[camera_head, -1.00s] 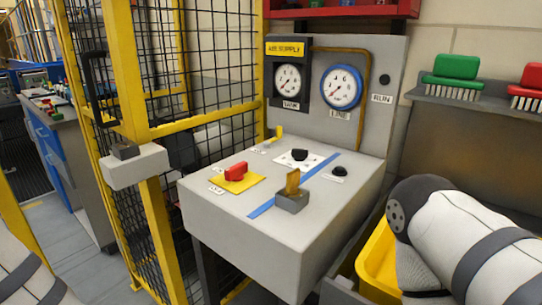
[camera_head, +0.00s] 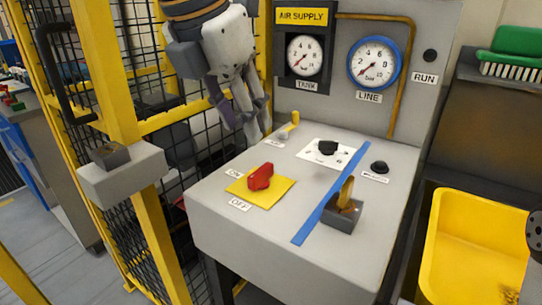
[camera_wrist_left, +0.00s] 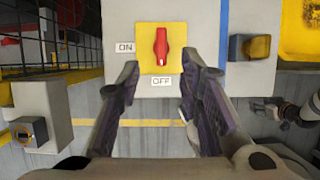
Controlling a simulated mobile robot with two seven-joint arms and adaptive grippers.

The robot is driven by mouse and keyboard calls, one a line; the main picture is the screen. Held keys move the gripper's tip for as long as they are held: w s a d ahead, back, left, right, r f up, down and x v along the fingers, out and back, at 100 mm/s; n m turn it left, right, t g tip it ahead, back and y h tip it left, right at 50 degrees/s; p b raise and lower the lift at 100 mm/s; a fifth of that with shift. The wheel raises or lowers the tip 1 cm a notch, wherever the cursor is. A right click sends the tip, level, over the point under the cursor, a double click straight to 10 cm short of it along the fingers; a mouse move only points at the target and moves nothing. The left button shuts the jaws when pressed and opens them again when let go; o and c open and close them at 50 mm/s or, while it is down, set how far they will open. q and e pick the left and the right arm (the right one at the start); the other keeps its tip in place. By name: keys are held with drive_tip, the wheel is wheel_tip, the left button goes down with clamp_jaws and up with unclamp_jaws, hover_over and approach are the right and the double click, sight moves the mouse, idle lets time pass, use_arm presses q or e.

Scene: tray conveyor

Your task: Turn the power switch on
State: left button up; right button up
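The red rotary power switch (camera_head: 260,177) sits on a yellow plate (camera_head: 284,187) on the grey console top, with ON and OFF labels beside it. In the left wrist view the red knob (camera_wrist_left: 161,47) stands vertical, its white mark at the lower end toward OFF; ON is to the left. My left gripper (camera_head: 245,122) hangs above the back left of the console, apart from the switch. In the left wrist view its fingers (camera_wrist_left: 160,82) are spread with nothing between them.
A yellow lever in a grey block (camera_head: 343,218) stands right of the blue tape, and black knobs (camera_head: 328,147) lie behind. The gauge panel (camera_head: 340,95) rises at the back. A yellow mesh fence (camera_head: 110,65) is left; a yellow bin (camera_head: 472,245) is right.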

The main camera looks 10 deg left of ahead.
sight(260, 170)
use_arm(q)
drive_tip(key=x, duration=1)
drive_tip(key=shift+s+f, duration=0.25)
drive_tip(key=shift+f, duration=0.25)
clamp_jaws()
